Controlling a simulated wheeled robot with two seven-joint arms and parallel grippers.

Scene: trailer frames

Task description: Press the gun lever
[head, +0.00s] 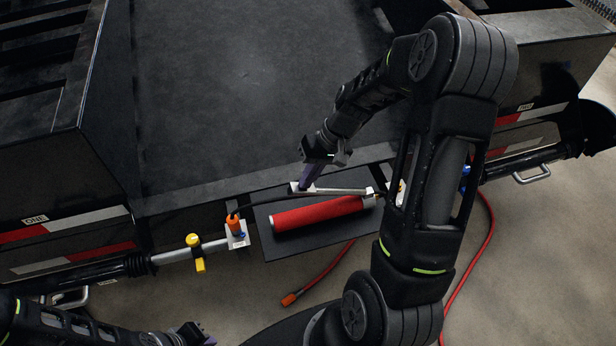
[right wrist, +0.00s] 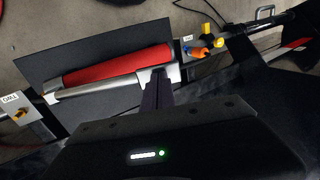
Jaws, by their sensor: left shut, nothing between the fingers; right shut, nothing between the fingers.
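The gun has a red cylindrical grip (head: 320,212) and lies on a dark plate at the trailer's edge. Its silver lever (head: 345,191) runs along the grip's far side. The red grip (right wrist: 118,66) and lever (right wrist: 100,88) also show in the right wrist view. My right gripper (head: 306,181) is shut and empty, pointing down at the lever's left end in the head view. Its purple fingers (right wrist: 157,92) overlap the silver end piece; I cannot tell whether they touch. My left gripper (head: 203,338) is shut and empty at the bottom left, away from the gun.
A dark trailer bed (head: 250,90) lies behind the gun. An orange connector (head: 234,224) and a yellow-handled valve (head: 196,252) stand to the left. A red hose (head: 325,272) lies on the floor in front. My right arm covers the area right of the gun.

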